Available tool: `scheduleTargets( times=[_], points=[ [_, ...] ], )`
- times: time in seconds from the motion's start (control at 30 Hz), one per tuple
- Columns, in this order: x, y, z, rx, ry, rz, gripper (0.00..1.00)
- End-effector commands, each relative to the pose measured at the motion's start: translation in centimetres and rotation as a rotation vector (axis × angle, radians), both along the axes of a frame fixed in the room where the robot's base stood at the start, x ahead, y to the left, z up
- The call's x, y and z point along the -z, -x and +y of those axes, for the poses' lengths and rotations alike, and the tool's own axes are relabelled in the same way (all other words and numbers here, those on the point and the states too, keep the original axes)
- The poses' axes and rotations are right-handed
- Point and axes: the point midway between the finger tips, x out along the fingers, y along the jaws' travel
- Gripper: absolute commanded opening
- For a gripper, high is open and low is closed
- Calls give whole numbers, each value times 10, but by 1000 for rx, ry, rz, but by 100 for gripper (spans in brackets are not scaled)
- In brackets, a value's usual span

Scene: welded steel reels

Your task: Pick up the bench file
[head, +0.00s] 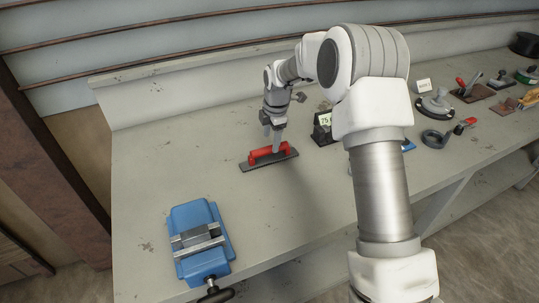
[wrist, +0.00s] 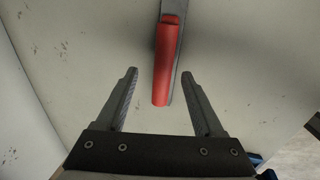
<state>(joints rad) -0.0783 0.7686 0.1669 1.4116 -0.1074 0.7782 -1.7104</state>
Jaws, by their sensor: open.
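The bench file, a dark flat strip with a red handle (head: 268,154), lies on the grey workbench. In the wrist view its red handle (wrist: 167,68) runs up the picture, its near end between my two fingers. My gripper (head: 272,141) points down right at the file in the head view. In the wrist view my gripper (wrist: 159,74) is open, with a gap on each side of the handle. Neither finger appears to touch it. How far the fingertips are above the bench is hard to tell. The fingers partly hide the file in the head view.
A blue vise (head: 201,243) stands at the front left of the workbench (head: 150,170). The bench left of the file is clear.

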Motion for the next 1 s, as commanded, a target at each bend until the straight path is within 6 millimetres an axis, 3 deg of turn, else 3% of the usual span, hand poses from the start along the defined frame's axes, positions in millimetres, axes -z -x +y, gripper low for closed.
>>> scheduleTargets(
  times=[0.17, 0.5, 0.73, 1.0],
  points=[
    [9, 0, 1, 0, 1, 2, 69],
    [53, -4, 5, 0, 0, 1, 69],
    [54, -4, 5, 0, 0, -1, 69],
    [54, -4, 5, 0, 0, 0, 21]
  ],
)
